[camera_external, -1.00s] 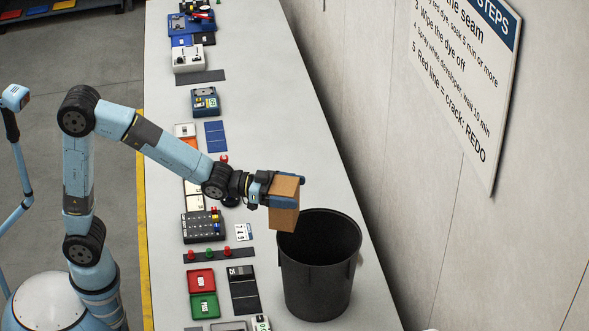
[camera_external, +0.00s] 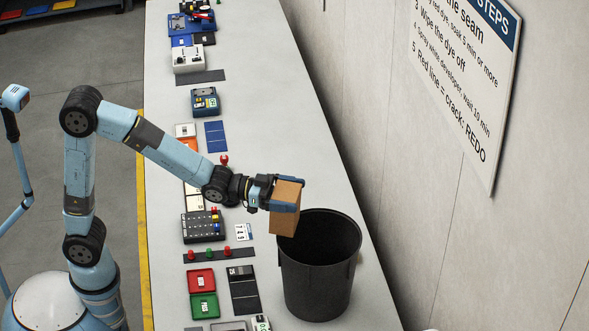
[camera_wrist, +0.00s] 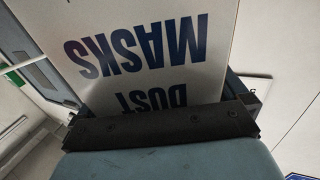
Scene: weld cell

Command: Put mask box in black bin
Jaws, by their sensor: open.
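The mask box (camera_external: 285,222) is a tan carton. In the wrist view its pale face reads DUST MASKS upside down (camera_wrist: 150,50). My gripper (camera_external: 288,195) is open, with its blue fingers on either side of the box. The box stands slightly tilted between them; whether the fingers touch it cannot be told. The black bin (camera_external: 317,288) is round and open-topped and stands on the bench. The box's lower end is over the left part of the bin's mouth, near the rim. The inside of the bin is dark.
The long pale bench (camera_external: 270,120) carries a row of small items left of the bin, including a red tray (camera_external: 201,280), a green tray (camera_external: 203,306) and a black block with knobs (camera_external: 203,227). A wall with a sign (camera_external: 465,80) rises on the right.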

